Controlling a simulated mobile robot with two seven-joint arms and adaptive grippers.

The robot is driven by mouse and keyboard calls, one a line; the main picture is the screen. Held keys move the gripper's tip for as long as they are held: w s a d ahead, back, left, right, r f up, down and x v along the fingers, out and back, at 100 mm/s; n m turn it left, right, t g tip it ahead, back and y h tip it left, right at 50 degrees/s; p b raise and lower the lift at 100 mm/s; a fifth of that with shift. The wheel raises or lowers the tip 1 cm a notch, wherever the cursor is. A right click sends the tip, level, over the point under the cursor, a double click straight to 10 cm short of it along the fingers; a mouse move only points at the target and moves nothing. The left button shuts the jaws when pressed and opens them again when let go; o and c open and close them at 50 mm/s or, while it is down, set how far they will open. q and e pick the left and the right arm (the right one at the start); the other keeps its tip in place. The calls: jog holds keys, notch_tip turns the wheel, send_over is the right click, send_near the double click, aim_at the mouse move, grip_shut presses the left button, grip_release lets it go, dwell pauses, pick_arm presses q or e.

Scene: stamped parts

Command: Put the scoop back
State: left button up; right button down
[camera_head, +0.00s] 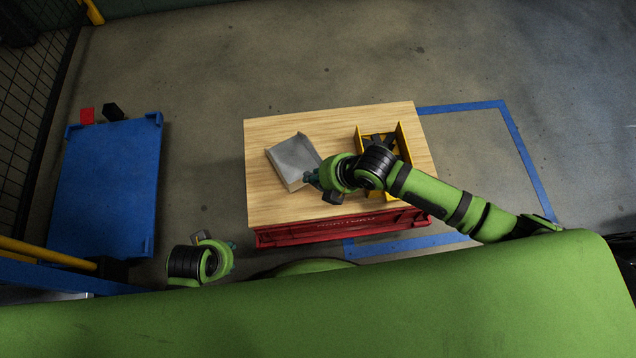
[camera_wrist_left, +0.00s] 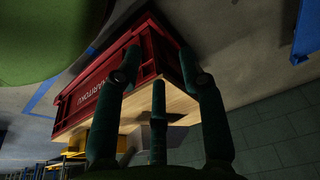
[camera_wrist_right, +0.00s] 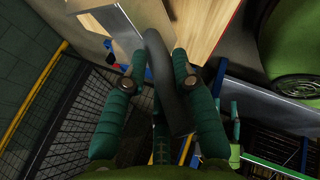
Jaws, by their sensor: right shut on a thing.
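The scoop (camera_head: 293,158) is a grey sheet-metal pan with raised sides, over the left half of the wooden tabletop (camera_head: 270,205). My right gripper (camera_head: 319,183) is at its right side. In the right wrist view, the scoop's dark curved handle (camera_wrist_right: 168,80) runs between the fingers, which are shut on it; its pale pan (camera_wrist_right: 116,28) lies beyond. I cannot tell whether the pan touches the tabletop. My left gripper (camera_head: 217,243) hangs off the table's front left, with fingers spread and empty in the left wrist view (camera_wrist_left: 158,85).
A yellow bin (camera_head: 402,142) with dark parts stands on the tabletop's right, partly hidden by my right arm. A red crate (camera_head: 330,229) is under the top. A blue platform (camera_head: 108,185) stands left, near a mesh fence. Blue tape marks the floor.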

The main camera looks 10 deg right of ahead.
pick_arm(q)
jog(key=shift+w+r+b, duration=0.2)
jog(key=shift+r+b, duration=0.35)
jog(key=shift+r, duration=1.25)
pick_arm(e)
jog(key=shift+f, duration=1.85)
jog(key=c, duration=1)
grip_release()
pick_arm(q)
jog(key=shift+r, duration=0.15)
jog(key=shift+w, duration=0.1)
jog(key=s+f+p, duration=0.3)
jog(key=f+p, duration=0.1)
jog(key=f, duration=0.6)
jog(key=shift+a, duration=0.15)
pick_arm(e)
jog(key=v, duration=1.2)
pick_arm(q)
jog(key=shift+s, duration=0.1)
